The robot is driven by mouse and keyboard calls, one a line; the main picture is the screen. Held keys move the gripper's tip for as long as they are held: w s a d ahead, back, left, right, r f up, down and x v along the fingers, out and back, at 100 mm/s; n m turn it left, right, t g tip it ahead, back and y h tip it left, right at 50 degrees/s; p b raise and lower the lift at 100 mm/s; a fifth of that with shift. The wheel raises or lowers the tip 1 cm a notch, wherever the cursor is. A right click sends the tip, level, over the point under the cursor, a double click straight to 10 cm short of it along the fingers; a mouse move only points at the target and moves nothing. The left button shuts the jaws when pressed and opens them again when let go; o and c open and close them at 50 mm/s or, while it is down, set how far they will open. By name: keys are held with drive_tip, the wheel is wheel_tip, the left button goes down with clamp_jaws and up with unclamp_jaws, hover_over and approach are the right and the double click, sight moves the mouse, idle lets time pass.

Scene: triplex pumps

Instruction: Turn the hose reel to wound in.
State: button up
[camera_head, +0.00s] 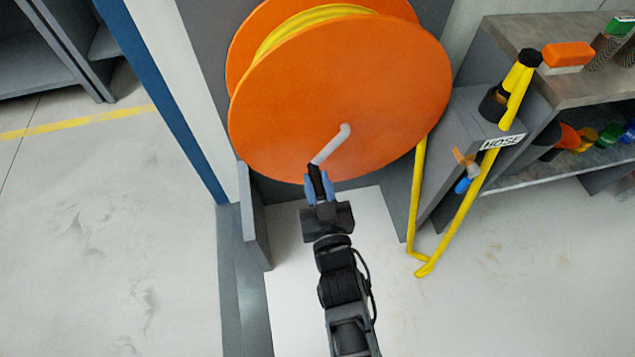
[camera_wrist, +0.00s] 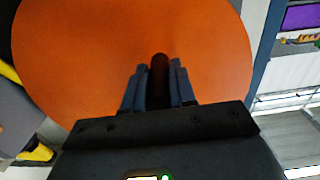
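The hose reel (camera_head: 330,95) is a large orange drum with yellow hose wound between its two round flanges. A light grey crank arm (camera_head: 330,145) runs from the hub down and left to a black handle (camera_head: 315,178) near the flange's lower edge. My gripper (camera_head: 318,190) reaches up from below, its blue fingers on both sides of the handle. In the wrist view, the black handle (camera_wrist: 159,80) stands between the fingers (camera_wrist: 160,88), which look closed on it, in front of the orange flange (camera_wrist: 90,50). The contact faces are hard to see.
Yellow hose (camera_head: 417,200) hangs from the reel, bends near the floor and rises to a black-ended nozzle (camera_head: 522,70) beside a HOSE label (camera_head: 503,142). A grey shelf unit (camera_head: 540,90) stands right. A grey upright panel (camera_head: 254,215) stands left of my gripper. Floor at far left is clear.

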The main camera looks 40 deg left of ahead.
clamp_jaws()
drive_tip(key=shift+r, duration=0.1)
